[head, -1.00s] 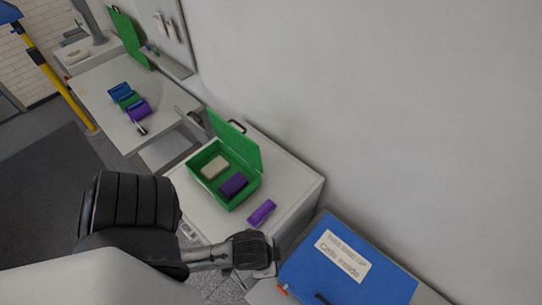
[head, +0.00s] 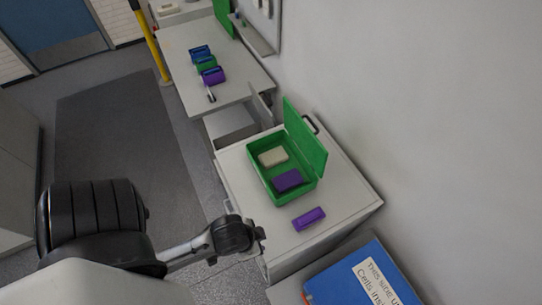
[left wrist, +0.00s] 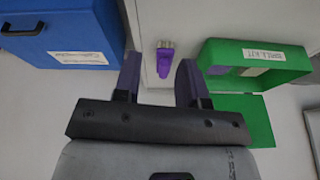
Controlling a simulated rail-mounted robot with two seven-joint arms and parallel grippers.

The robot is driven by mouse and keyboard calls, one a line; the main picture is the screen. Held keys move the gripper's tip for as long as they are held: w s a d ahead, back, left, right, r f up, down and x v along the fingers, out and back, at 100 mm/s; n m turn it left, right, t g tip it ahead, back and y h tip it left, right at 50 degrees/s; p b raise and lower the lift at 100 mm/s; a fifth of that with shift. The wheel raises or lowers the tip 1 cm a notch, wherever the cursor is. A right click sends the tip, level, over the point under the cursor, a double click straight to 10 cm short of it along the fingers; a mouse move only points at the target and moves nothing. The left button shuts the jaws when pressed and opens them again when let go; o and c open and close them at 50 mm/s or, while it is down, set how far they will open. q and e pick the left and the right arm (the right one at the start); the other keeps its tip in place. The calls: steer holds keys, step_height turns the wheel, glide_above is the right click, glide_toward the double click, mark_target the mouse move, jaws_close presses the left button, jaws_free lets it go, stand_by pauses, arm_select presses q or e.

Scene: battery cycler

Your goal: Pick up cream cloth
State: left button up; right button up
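The cream cloth (head: 273,157) is a small pale folded block lying in the open green box (head: 256,184), beside a purple block (head: 288,181) in the same box. A pale patch inside the box there may be the cloth; I cannot tell. In the head view my left arm ends short of the box, at its front. My right gripper is not in view.
A purple case (head: 309,218) lies on the white cabinet (head: 345,200) in front of the box. The raised green lid (head: 305,140) stands on the wall side. A blue box (head: 365,275) is at lower right. Farther back, a table (head: 237,85) holds several coloured items.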

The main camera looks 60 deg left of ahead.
arm_select(q)
steer(key=shift+o, duration=0.2)
steer(key=shift+a, duration=0.1)
steer(key=o, duration=1)
steer(key=shift+s, duration=0.1)
steer(key=shift+o, duration=0.6)
